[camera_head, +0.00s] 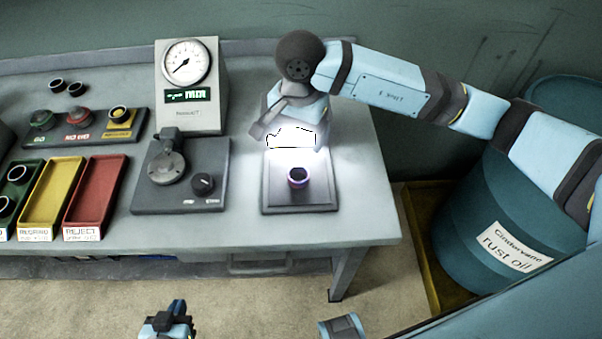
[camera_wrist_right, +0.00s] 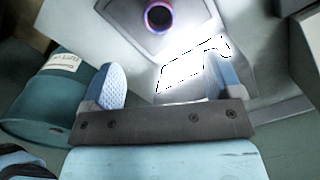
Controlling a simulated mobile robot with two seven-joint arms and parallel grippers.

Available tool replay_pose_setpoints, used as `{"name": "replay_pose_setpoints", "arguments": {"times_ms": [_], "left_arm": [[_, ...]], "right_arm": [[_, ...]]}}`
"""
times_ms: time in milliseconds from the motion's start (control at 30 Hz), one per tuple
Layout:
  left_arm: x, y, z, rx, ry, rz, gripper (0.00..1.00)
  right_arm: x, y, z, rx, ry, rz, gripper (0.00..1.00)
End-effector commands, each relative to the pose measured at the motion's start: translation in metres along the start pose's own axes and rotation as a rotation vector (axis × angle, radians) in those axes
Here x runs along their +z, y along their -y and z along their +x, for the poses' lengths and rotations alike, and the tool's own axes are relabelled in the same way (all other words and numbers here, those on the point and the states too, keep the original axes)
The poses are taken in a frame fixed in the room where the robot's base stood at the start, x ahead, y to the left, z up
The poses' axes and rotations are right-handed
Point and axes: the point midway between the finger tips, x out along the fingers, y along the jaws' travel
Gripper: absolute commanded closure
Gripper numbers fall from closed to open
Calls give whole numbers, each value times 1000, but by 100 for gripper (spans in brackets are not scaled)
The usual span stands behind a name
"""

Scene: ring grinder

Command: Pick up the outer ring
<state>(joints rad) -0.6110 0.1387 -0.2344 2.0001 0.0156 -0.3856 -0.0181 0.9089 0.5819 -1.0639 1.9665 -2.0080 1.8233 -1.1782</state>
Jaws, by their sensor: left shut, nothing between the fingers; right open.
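A dark ring with a purple-lit rim (camera_head: 298,177) sits on a dark square pad (camera_head: 275,203) under a bright light. The ring also shows at the top of the right wrist view (camera_wrist_right: 158,15). My right gripper (camera_head: 290,138) is open and empty above the back of the pad, apart from the ring. In the right wrist view its two fingers (camera_wrist_right: 160,66) are spread wide, with the ring beyond them. My left gripper (camera_head: 168,318) is shut and empty, low in front of the table.
Left of the pad stand a dark fixture with a knob (camera_head: 180,185) and a dial gauge (camera_head: 188,85). Green, yellow (camera_head: 50,200) and red (camera_head: 95,200) trays are further left; rings lie in the green one. A rust oil barrel (camera_head: 500,215) stands right of the table.

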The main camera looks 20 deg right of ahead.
Motion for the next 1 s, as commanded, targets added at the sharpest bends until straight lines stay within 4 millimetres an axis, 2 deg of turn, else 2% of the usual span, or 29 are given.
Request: {"name": "replay_pose_setpoints", "arguments": {"times_ms": [133, 500, 767, 1000], "left_arm": [[1, 0, 0, 0, 1, -1, 100], [1, -2, -4, 1, 7, 3, 100], [-2, -2, -6, 1, 8, 3, 100], [-12, -1, -11, 0, 1, 4, 100]], "right_arm": [[-10, -2, 5, 18, -51, -7, 15], [-11, -3, 71, 17, -45, -6, 15], [-10, -2, 90, 16, -44, -6, 15], [-6, -1, 126, 16, -44, -5, 15]]}}
